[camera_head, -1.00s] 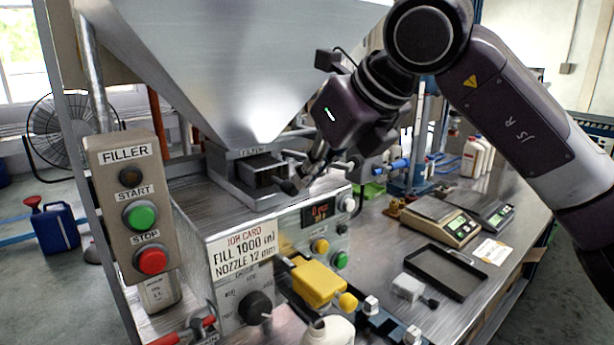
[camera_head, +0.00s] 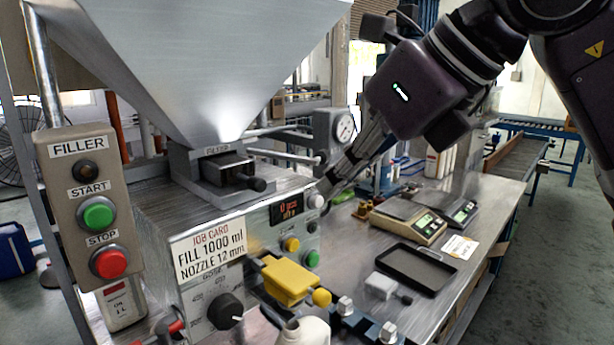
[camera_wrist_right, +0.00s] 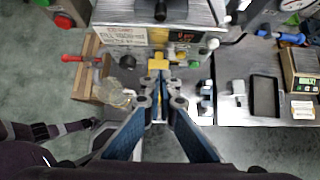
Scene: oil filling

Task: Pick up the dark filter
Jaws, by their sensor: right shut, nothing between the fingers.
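The dark filter (camera_head: 228,170) sits in the slot under the steel hopper, below a small label. Its dark round knob (camera_head: 257,184) points out toward the front right. In the right wrist view the dark knob (camera_wrist_right: 160,11) shows at the top edge, beyond the fingers. My right gripper (camera_head: 324,192) is shut and empty, to the right of the knob and apart from it, near the white knob of the filler box. In the right wrist view the fingers (camera_wrist_right: 165,101) come together over the front of the machine. My left gripper is not in view.
The filler box (camera_head: 205,260) stands below the hopper (camera_head: 220,60). A gauge (camera_head: 343,127) and pipes are behind my right gripper. A yellow block (camera_head: 288,281) juts from the front. Scales (camera_head: 408,217) and a black tray (camera_head: 416,268) lie on the bench at right.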

